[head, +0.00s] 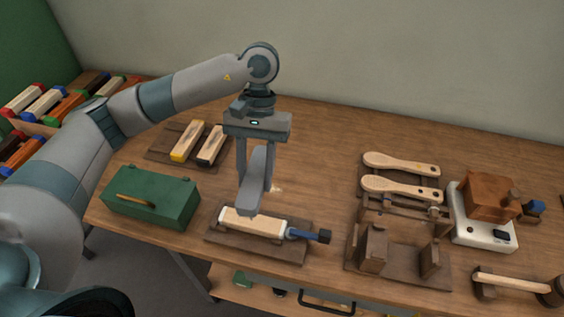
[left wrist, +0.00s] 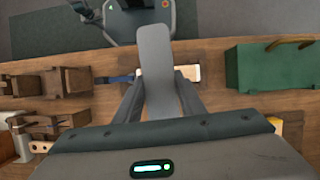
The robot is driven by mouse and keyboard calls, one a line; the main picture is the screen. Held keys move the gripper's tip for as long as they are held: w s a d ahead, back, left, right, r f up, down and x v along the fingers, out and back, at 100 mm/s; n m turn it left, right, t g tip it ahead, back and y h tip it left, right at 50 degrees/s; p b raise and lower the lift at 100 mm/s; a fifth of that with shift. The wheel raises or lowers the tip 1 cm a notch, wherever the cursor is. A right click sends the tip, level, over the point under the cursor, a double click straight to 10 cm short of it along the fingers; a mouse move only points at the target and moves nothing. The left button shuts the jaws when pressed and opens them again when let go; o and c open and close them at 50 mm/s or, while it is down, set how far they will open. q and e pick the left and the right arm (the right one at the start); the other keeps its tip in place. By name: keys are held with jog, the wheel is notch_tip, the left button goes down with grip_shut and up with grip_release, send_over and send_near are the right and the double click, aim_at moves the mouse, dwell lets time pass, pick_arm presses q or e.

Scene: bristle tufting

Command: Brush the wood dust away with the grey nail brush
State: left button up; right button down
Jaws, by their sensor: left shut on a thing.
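My left gripper (head: 256,178) is shut on the grey nail brush (head: 252,197), a long flat grey piece that hangs tilted between the fingers. The brush also shows in the left wrist view (left wrist: 157,70), between the two fingers. It is above the table, behind the clamped pale block; the bristles cannot be made out. A small pale patch of wood dust (head: 277,188) lies on the table just right of the gripper. Part of the dust may be hidden behind the brush and fingers. My right gripper is not in view.
A pale block (head: 240,220) with a blue-handled clamp (head: 304,235) sits on a dark base in front. A green box (head: 150,198) is at left, brush bodies (head: 187,140) on a board behind. Wooden paddles (head: 400,163) and fixtures stand right. Bare table (head: 318,165) lies between.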

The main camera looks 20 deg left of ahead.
pick_arm(q)
jog(key=w+d+f+n+t+h, duration=0.1)
jog(key=w+f+n+t+h, duration=0.1)
jog(key=w+f+n, duration=0.2)
jog(key=w+d+f+n+t+h, duration=0.1)
jog(key=w+f+n, duration=0.3)
jog(key=w+n, duration=0.4)
jog(key=shift+f+n+t+h, duration=0.35)
jog(key=shift+n+t, duration=0.55)
jog(key=shift+n, duration=1.8)
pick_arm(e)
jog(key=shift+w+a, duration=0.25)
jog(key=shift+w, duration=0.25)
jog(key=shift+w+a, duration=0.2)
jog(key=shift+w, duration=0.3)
